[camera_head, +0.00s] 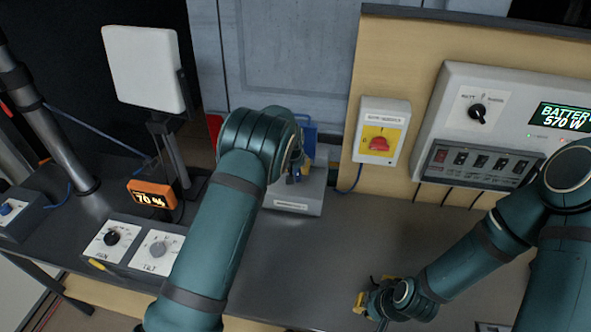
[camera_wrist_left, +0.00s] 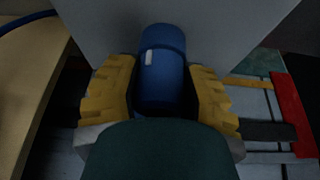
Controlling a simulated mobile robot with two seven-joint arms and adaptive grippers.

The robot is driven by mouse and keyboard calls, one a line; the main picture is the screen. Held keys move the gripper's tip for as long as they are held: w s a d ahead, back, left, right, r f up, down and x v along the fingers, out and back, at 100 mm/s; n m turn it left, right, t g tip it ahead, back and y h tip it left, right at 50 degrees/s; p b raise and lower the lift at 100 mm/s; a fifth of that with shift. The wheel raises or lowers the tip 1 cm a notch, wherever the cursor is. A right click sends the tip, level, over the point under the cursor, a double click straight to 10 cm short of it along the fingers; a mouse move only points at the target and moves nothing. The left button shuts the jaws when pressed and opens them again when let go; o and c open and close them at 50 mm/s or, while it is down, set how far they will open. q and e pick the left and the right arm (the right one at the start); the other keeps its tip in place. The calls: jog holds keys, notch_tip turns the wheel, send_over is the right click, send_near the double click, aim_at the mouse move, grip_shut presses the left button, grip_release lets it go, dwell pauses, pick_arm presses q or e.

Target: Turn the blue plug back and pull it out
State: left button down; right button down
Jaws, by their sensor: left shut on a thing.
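The blue plug (camera_wrist_left: 162,62) is a dark blue cylinder with a small white mark on its side. It stands at the grey box (camera_wrist_left: 215,28) in the left wrist view. My left gripper (camera_wrist_left: 163,88) has its yellow fingers on both sides of the plug and is shut on it. In the head view the grey box (camera_head: 296,203) stands on the counter, and my left arm hides most of the plug and gripper. My right gripper (camera_head: 366,300) is low over the counter, away from the box; its finger opening is unclear.
A red switch on a yellow plate (camera_head: 380,143) is on the wooden panel, right of the grey box. A battery panel (camera_head: 482,140) is further right. Left are two knobs (camera_head: 135,245), an orange display (camera_head: 152,194) and a white panel (camera_head: 144,68). The middle counter is clear.

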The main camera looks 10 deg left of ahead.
aim_at(362, 317)
pick_arm(q)
jog(key=shift+f, duration=0.1)
pick_arm(e)
jog(key=shift+f, duration=0.3)
pick_arm(q)
jog(key=shift+m+h+b, duration=0.3)
jog(key=shift+m+b, duration=0.4)
pick_arm(e)
jog(key=shift+f, duration=0.45)
pick_arm(q)
jog(key=shift+s+m+h+b, duration=0.1)
jog(key=shift+m+h+b, duration=0.2)
jog(key=shift+m+b, duration=0.5)
pick_arm(e)
jog(key=shift+f, duration=0.8)
pick_arm(q)
jog(key=shift+m+b, duration=0.3)
jog(key=shift+m, duration=0.1)
pick_arm(e)
jog(key=shift+s+f, duration=0.1)
jog(key=shift+f, duration=0.25)
